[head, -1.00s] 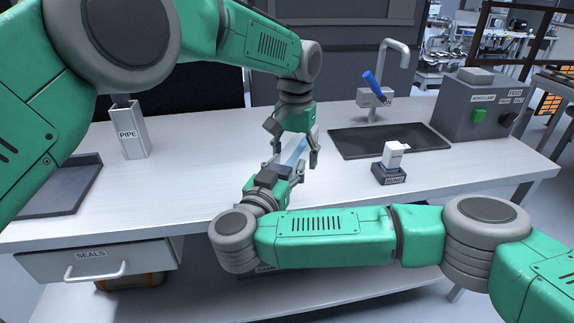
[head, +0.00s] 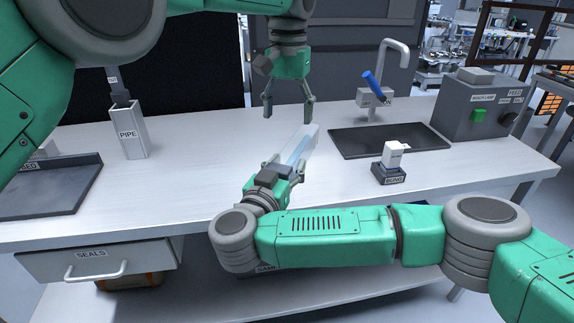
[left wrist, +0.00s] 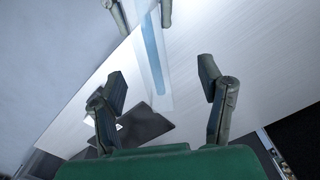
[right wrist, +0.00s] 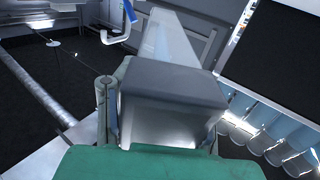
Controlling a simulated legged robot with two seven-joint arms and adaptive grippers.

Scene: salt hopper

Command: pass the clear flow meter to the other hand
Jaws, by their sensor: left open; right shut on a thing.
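The clear flow meter (head: 301,146) is a transparent bar with a blue strip, tilted up over the table. My right gripper (head: 284,172) is shut on its lower end. In the right wrist view a grey block (right wrist: 172,100) sits between the fingers, with the clear body (right wrist: 170,42) beyond it. My left gripper (head: 288,116) is open and empty, just above and left of the meter's upper end, fingers down. In the left wrist view the meter (left wrist: 152,62) shows between and beyond the open left fingers (left wrist: 162,80); no contact is visible.
A PIPE holder (head: 130,135) and dark tray (head: 55,188) stand at the left. A black mat (head: 385,141), tap (head: 395,58), blue-handled item (head: 373,85), white block (head: 392,155) on a dark stand and control box (head: 480,105) are at the right. The table's front middle is fairly clear.

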